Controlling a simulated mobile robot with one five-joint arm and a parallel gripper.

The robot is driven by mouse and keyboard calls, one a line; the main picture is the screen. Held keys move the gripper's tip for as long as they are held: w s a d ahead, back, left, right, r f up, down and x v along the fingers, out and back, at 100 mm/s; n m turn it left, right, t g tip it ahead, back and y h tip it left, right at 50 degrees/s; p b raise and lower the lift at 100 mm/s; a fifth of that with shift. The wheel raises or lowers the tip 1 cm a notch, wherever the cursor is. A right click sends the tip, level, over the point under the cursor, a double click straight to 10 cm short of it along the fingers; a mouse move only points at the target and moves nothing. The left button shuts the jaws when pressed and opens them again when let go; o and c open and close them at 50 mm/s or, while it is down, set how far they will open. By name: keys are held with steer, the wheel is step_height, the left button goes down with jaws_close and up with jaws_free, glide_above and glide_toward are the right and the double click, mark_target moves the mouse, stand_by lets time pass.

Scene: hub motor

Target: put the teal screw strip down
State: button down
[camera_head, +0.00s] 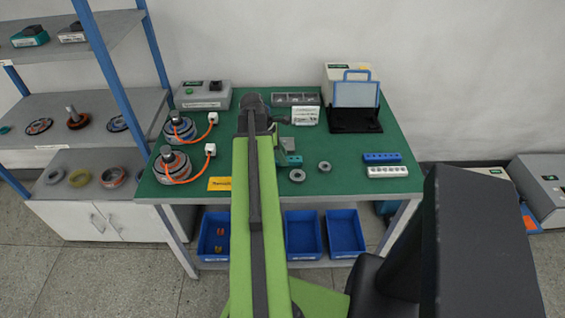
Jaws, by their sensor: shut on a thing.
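The teal screw strip (295,160) shows as a small teal piece just right of my green arm, over the middle of the green bench top. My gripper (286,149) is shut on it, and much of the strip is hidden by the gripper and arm. I cannot tell from this view whether the strip touches the bench or is held above it.
The green bench (340,187) holds a blue strip (382,157) and a white strip (387,171) at right. Two grey rings (297,175) (325,166) lie close to the gripper. Two motors (180,128) (172,166) with orange cables stand left. Bare green surface lies right of the rings.

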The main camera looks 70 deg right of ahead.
steer(key=shift+f, duration=0.25)
steer(key=c, duration=1.1)
jaws_free()
steer(key=shift+r, duration=0.1)
steer(key=shift+o, duration=0.2)
steer(key=shift+r+p, duration=0.3)
steer(key=shift+p, duration=0.1)
steer(key=p+v, duration=1)
steer(key=v, duration=0.1)
steer(key=shift+r+p, duration=0.3)
steer(key=shift+p, duration=0.1)
steer(key=shift+w+a, duration=0.1)
steer(key=shift+w, duration=0.1)
